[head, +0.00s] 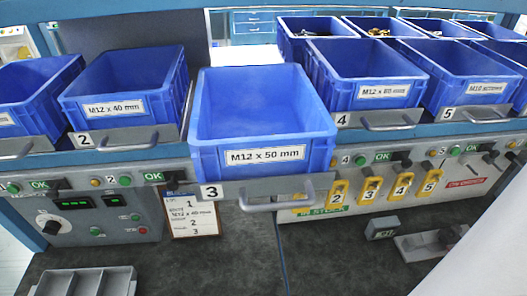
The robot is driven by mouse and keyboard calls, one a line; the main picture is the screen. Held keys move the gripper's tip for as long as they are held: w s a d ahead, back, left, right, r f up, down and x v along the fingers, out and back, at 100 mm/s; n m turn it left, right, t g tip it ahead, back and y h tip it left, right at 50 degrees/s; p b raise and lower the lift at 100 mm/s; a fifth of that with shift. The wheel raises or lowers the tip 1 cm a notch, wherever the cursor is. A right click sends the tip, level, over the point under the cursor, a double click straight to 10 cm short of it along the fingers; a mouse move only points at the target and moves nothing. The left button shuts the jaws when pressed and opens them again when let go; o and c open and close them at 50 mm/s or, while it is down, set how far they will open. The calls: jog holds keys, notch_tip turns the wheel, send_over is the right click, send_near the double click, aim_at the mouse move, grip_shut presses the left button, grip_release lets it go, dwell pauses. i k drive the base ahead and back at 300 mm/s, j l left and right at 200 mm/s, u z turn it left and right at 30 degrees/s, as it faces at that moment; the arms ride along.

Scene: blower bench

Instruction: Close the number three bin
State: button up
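The number three bin (262,110) is a blue open-topped box labelled "M12 x 50 mm", in the middle of the head view. It stands pulled out toward me, further forward than the bins beside it. Its grey front plate carries the number 3 and a grey bar handle (277,203). The bin looks empty inside. My gripper is not seen in this view. A pale shape at the lower right edge may be part of my arm, but I cannot tell.
Bin 2 (122,90) is on the left and bin 4 (366,75) on the right, both further back. Below are a control panel (95,215), a paper card (192,214), yellow numbered tags (370,190) and a grey tray (85,282). The dark bench top below bin three is mostly clear.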

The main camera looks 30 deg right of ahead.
aim_at(236, 110)
jog(key=k+l+z, duration=0.15)
jog(key=k, duration=0.35)
jog(key=k+l+z, duration=0.1)
jog(key=k+l, duration=0.3)
jog(key=k, duration=0.15)
